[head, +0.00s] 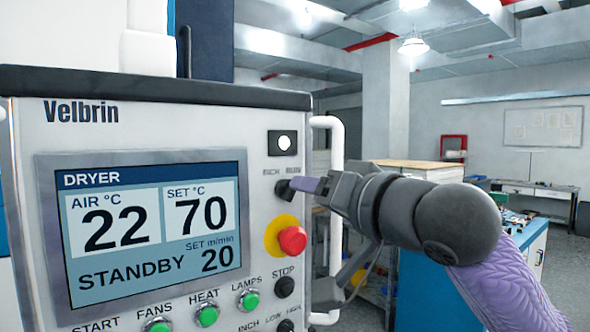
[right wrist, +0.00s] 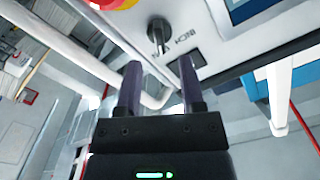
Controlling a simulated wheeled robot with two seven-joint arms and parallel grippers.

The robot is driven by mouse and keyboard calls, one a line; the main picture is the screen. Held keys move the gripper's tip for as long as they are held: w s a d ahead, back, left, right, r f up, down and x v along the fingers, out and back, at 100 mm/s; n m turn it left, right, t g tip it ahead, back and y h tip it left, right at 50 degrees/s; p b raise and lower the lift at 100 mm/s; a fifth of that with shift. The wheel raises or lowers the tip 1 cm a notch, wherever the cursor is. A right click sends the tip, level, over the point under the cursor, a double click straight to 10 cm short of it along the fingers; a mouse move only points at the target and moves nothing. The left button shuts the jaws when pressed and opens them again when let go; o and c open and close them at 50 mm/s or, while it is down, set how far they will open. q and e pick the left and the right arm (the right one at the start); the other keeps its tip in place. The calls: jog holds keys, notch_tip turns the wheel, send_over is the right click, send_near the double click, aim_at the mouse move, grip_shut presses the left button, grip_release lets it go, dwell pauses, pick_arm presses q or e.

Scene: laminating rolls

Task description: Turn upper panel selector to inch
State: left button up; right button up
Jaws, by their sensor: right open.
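The upper panel selector is a small black knob (head: 285,190) on the right side of the grey Velbrin panel (head: 150,128), under a small-print label whose left word reads INCH. The knob also shows in the right wrist view (right wrist: 158,30), with INCH lettering beside it. I cannot tell for sure which mark it points to. My right gripper (head: 304,186) is at the knob from the right, its purple fingers partly overlapping it in the head view. In the right wrist view the gripper (right wrist: 158,64) is open, with the knob ahead of the gap between its fingers. My left gripper is out of view.
A red stop button on a yellow ring (head: 292,240) sits just below the selector. A white handle bar (head: 336,150) stands at the panel's right edge. Green buttons (head: 249,300) and a black stop button (head: 285,287) are lower down. The screen (head: 150,230) reads STANDBY.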

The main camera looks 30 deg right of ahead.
aim_at(288, 190)
jog(key=w+p, duration=0.1)
jog(key=w, duration=0.3)
jog(key=shift+w+a, duration=0.15)
jog(key=shift+a, duration=0.05)
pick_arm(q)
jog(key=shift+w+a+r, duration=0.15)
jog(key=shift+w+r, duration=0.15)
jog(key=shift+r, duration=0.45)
pick_arm(e)
jog(key=shift+f, duration=0.1)
grip_shut()
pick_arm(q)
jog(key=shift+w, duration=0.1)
